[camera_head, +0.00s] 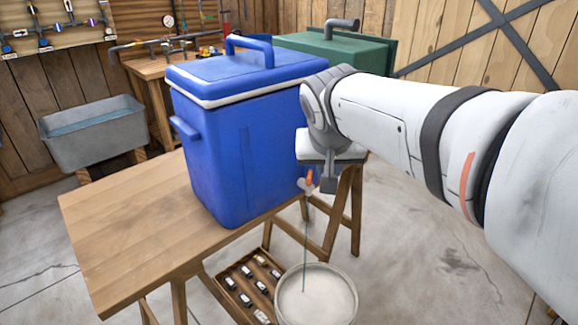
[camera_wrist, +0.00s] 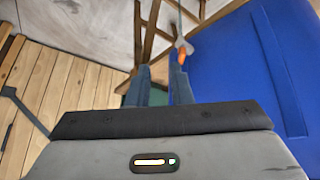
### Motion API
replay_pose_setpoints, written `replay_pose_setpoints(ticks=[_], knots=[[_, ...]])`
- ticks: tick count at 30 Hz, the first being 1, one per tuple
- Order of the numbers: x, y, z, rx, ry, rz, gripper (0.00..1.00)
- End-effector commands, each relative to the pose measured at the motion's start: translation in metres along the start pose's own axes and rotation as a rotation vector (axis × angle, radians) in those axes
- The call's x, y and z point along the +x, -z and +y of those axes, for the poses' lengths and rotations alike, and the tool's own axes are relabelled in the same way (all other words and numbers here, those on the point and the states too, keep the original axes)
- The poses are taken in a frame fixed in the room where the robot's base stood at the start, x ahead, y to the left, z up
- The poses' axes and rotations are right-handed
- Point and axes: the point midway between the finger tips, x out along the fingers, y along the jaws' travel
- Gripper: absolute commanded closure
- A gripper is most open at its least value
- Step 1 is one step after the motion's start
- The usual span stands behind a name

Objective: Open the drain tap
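The drain tap (camera_head: 307,182) has an orange handle and sits low on the right side of the blue cooler (camera_head: 235,150). A thin bluish stream runs from it down into the round pale bucket (camera_head: 352,312). My gripper (camera_head: 327,182) is just right of the tap, pointing down. In the wrist view the fingers of my gripper (camera_wrist: 160,80) are apart with nothing between them. The orange handle (camera_wrist: 176,58) shows just beyond the tip of the right finger; I cannot tell whether they touch. The cooler (camera_wrist: 240,70) fills the right of that view.
The cooler stands on a wooden trestle table (camera_head: 120,225). A tray (camera_head: 235,302) of small items lies below, left of the bucket. A green container (camera_head: 335,50) stands behind, and a grey water trough (camera_head: 95,140) is at left. Floor to the right is clear.

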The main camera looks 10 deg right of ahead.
Motion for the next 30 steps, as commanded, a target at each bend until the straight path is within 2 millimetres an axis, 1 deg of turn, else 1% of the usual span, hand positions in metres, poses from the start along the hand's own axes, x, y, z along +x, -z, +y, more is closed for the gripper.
replay_pose_setpoints(ticks=[1, 6, 9, 12, 15, 20, 22, 30], knots=[[0.027, -0.004, -0.007, 0.011, -0.005, 0.024, 0.81], [0.062, 0.013, -0.023, 0.064, -0.019, 0.109, 0.81], [0.078, 0.022, -0.032, 0.094, -0.023, 0.155, 0.81], [0.089, 0.030, -0.040, 0.119, -0.025, 0.192, 0.81], [0.095, 0.036, -0.045, 0.137, -0.025, 0.218, 0.81], [0.099, 0.042, -0.048, 0.152, -0.025, 0.236, 0.81], [0.105, 0.043, -0.048, 0.154, -0.026, 0.237, 0.81], [0.146, 0.053, -0.045, 0.154, -0.027, 0.236, 0.81]])
